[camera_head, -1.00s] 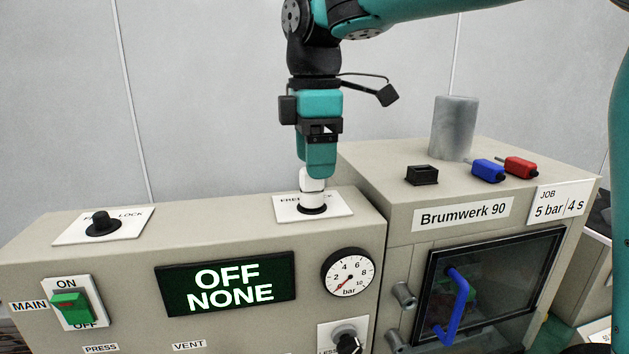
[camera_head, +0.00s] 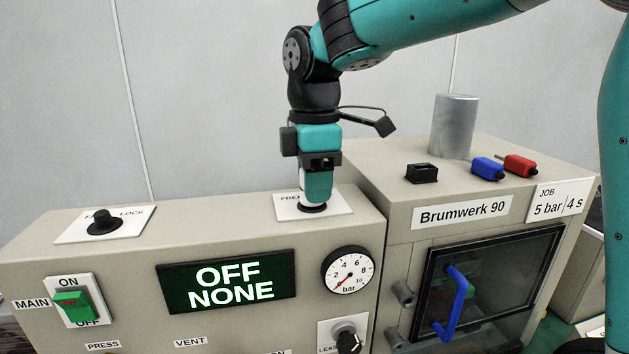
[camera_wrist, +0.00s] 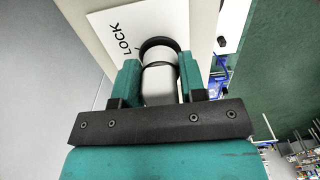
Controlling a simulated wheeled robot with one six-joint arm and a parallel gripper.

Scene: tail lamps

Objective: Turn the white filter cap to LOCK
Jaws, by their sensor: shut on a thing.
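The white filter cap (camera_wrist: 158,82) sits in a black ring on a white label plate (camera_head: 336,203) on top of the left, lower part of the machine. My gripper (camera_head: 317,190) points straight down over it and is shut on the cap, with a teal finger on each side in the wrist view (camera_wrist: 158,80). In the head view the fingers hide most of the cap. The word LOCK (camera_wrist: 130,38) shows on the plate in the wrist view. I cannot tell which mark the cap points to.
A second plate with a black knob (camera_head: 103,221) lies at the left. The taller cabinet at the right bears a grey cylinder (camera_head: 455,127), a black holder (camera_head: 422,173), and blue (camera_head: 487,168) and red (camera_head: 520,165) pieces. The display (camera_head: 228,281) reads OFF NONE.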

